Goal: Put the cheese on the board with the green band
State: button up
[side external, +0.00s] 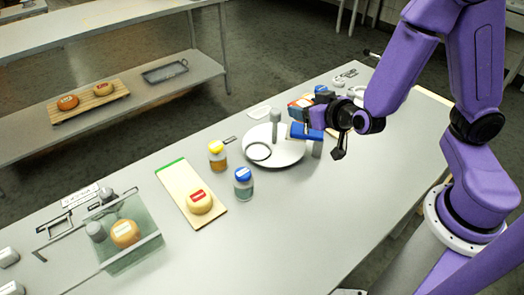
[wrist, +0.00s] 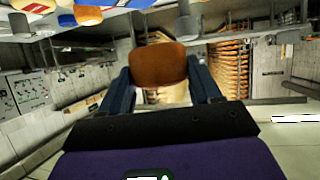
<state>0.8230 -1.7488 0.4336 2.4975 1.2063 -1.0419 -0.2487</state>
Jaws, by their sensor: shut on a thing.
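My gripper (side external: 308,131) is over the right part of the work table, its blue fingers pointing left above a white round plate. In the wrist view its fingers (wrist: 160,75) are shut on a brown-orange rounded thing that looks like a cheese (wrist: 160,64). The side view hides this cheese behind the gripper. The board with the green band (side external: 173,178) lies on the table, left of my gripper, with the band at its far end. A yellow cheese with a red label (side external: 199,201) sits on its near end.
A yellow-lidded jar (side external: 217,156) and a blue-lidded jar (side external: 243,184) stand right of the board. A clear cover (side external: 145,250) stands over an orange cheese (side external: 125,234) at left. The front table middle is clear.

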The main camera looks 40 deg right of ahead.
jog(key=s+a+f+n+y, duration=0.1)
jog(key=s+f, duration=0.2)
jog(key=s+a+f+n+y, duration=0.1)
jog(key=s+a+f, duration=0.1)
jog(key=s+f, duration=0.1)
jog(key=s+a+f+n+y, duration=0.1)
jog(key=s+a+f+y, duration=0.1)
jog(key=s+f, duration=0.1)
jog(key=shift+s+f+n, duration=0.2)
jog(key=shift+f+n, duration=0.1)
jog(key=shift+f, duration=0.25)
jog(key=shift+s+a+f+y, duration=0.1)
jog(key=shift+s+f+y, duration=0.2)
jog(key=shift+s+f, duration=0.15)
send_over(261, 154)
jog(key=s, duration=0.4)
jog(key=shift+w+d, duration=0.2)
jog(key=shift+d, duration=0.15)
jog(key=w, duration=0.3)
jog(key=shift+w+a+f, duration=0.3)
jog(key=shift+a, duration=0.05)
jog(key=shift+f, duration=0.2)
jog(key=shift+f, duration=0.2)
jog(key=o, duration=1.2)
